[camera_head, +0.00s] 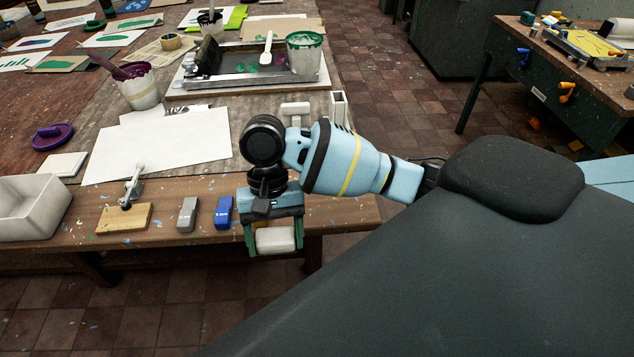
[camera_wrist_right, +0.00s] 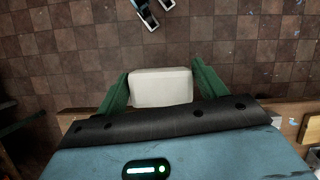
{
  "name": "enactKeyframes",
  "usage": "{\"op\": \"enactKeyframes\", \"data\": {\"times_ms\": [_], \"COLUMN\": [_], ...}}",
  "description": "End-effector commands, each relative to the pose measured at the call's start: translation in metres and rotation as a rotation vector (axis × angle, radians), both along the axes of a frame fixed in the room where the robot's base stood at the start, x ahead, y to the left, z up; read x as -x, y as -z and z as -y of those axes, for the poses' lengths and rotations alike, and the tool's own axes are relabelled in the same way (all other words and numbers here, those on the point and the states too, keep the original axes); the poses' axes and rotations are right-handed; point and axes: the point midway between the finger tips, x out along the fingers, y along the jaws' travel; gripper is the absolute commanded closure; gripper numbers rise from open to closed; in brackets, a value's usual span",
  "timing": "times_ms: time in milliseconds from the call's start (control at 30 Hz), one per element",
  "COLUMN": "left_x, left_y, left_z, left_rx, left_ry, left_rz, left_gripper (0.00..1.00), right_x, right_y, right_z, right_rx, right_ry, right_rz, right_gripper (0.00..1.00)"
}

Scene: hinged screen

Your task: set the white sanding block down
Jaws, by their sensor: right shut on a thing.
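The white sanding block (camera_head: 276,239) is between the green fingers of my right gripper (camera_head: 274,240), which is shut on it. In the head view the block is at or just off the front edge of the wooden table (camera_head: 340,212). In the right wrist view the block (camera_wrist_right: 160,87) sits between both fingers of the right gripper (camera_wrist_right: 160,92), with tiled floor behind it. A grey block (camera_head: 187,214) and a blue block (camera_head: 223,211) lie on the table to the left of the gripper. My left gripper is not in view.
A wooden board with a metal clamp (camera_head: 124,217) and a white bin (camera_head: 32,207) stand farther left along the front edge. White paper (camera_head: 158,150), a pot (camera_head: 138,92) and a screen frame (camera_head: 250,72) lie behind. Bare tabletop shows right of the gripper.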

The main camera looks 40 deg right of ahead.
Motion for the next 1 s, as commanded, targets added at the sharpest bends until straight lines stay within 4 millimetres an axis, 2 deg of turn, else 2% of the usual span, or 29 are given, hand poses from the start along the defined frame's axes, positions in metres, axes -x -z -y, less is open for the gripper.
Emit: {"op": "enactKeyframes", "data": {"times_ms": [167, 267, 700, 833, 1000], "left_x": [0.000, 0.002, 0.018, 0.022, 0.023], "left_y": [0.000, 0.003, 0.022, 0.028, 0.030], "left_z": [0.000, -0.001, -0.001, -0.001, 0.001], "left_rx": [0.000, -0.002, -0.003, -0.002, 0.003], "left_ry": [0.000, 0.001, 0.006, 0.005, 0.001], "left_rz": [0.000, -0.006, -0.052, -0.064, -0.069], "left_gripper": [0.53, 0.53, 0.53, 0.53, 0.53], "right_x": [-0.001, -0.008, -0.068, -0.081, -0.089], "right_y": [0.000, 0.002, 0.013, 0.015, 0.014], "right_z": [0.002, 0.011, 0.089, 0.106, 0.116], "right_rx": [0.000, 0.003, 0.002, 0.001, 0.000], "right_ry": [-0.001, 0.003, 0.006, 0.003, 0.000], "right_rz": [0.000, 0.000, -0.004, -0.004, -0.001], "right_gripper": [0.66, 0.66, 0.66, 0.66, 0.66]}}
